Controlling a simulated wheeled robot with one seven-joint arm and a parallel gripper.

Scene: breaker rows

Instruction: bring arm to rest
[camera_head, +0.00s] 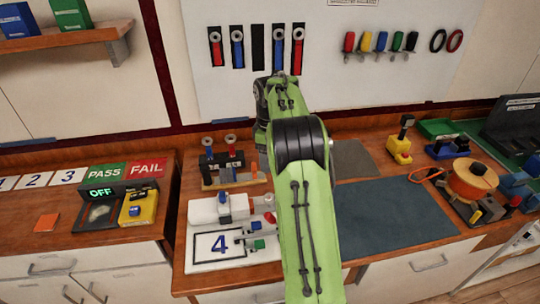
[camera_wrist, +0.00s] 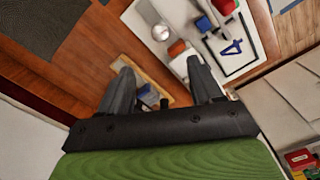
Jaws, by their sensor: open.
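My green arm rises through the middle of the head view, over the front of the wooden bench (camera_head: 270,270), and bends at a black joint near the back. My gripper is hidden behind the arm in that view. In the wrist view my gripper (camera_wrist: 160,72) is open, its two dark fingers spread apart. Nothing is held between them. Part of a small wooden-based rack (camera_head: 235,178) shows beyond and between the fingers, apparently below them.
Left of my arm lies a white board marked 4 (camera_head: 220,245). A dark mat (camera_head: 395,218) lies to its right, clear. An orange reel (camera_head: 472,180) and several small devices stand at far right. A white wall panel (camera_head: 340,75) with hanging tools is behind.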

